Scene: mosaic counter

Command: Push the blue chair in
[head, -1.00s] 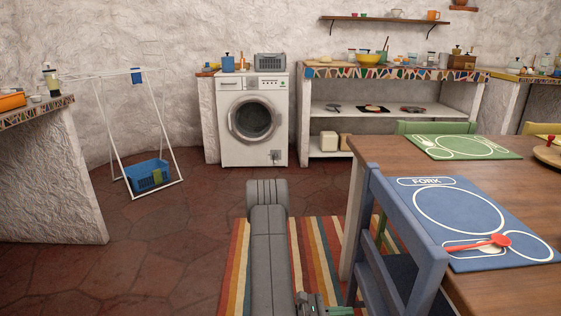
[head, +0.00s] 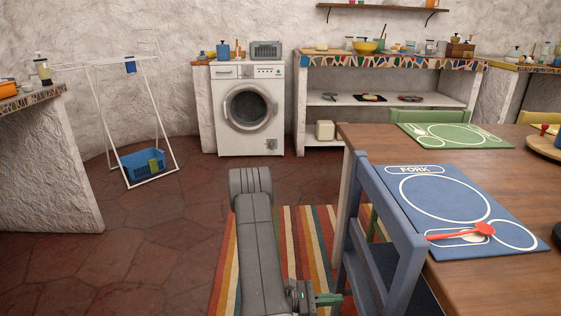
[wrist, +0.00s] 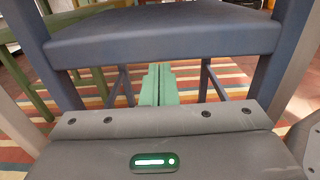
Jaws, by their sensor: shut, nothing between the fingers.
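The blue chair (head: 412,262) stands at the near left side of the wooden table (head: 520,170), its back upright beside the table edge and the blue placemat. In the wrist view its blue seat (wrist: 165,36) spans the top, with its legs at both sides and rungs below. My gripper (head: 330,299) is low at the chair's left side in the head view. In the wrist view its green fingers (wrist: 157,84) are shut together and empty, pointing at the space under the seat edge. I cannot tell whether they touch the chair.
A striped rug (head: 300,250) lies under my arm and the chair. A blue placemat (head: 455,205) with a red spoon (head: 465,232) and a green placemat (head: 455,136) lie on the table. A washing machine (head: 230,135) and drying rack (head: 100,110) stand behind. The left floor is clear.

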